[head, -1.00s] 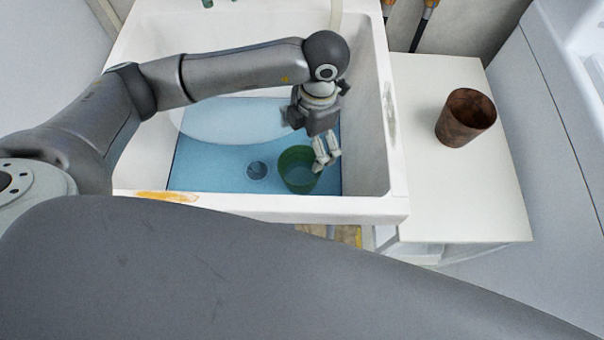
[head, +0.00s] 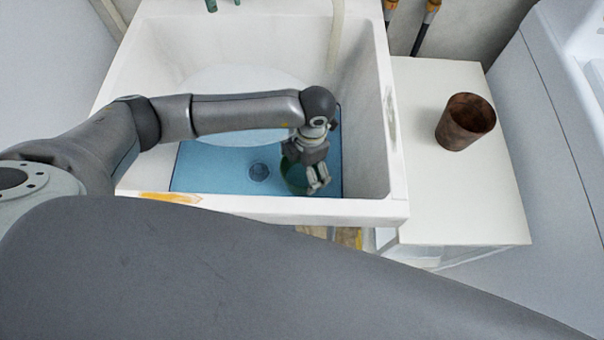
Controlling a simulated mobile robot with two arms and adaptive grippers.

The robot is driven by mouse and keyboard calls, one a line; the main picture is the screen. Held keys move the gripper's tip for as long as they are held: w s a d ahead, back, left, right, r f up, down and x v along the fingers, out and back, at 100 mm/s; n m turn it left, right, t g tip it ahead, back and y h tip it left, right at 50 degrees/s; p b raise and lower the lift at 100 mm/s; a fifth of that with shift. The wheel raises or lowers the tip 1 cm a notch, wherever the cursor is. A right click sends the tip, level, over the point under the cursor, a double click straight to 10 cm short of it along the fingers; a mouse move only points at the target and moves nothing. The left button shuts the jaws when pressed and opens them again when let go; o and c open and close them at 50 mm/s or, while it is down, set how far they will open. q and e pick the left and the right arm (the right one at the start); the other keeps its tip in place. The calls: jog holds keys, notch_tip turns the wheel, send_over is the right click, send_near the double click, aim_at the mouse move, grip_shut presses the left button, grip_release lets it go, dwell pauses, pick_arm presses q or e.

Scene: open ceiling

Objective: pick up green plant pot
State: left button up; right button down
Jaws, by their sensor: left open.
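The green plant pot (head: 291,178) stands on the blue bottom of the white sink (head: 240,208), near its front right corner. My left gripper (head: 317,181) reaches down into the sink at the pot's right side. Its fingers are open and overlap the pot's right rim in the view. I cannot tell whether they touch it. The gripper and wrist hide the pot's right and back parts. My right gripper is not in view.
A brown pot (head: 465,121) stands on the white cabinet top (head: 455,200) right of the sink. The sink walls enclose the gripper closely at the right and front. A pale oval shape (head: 235,80) lies toward the back of the sink.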

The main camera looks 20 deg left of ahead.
pick_arm(q)
jog(key=c, duration=0.9)
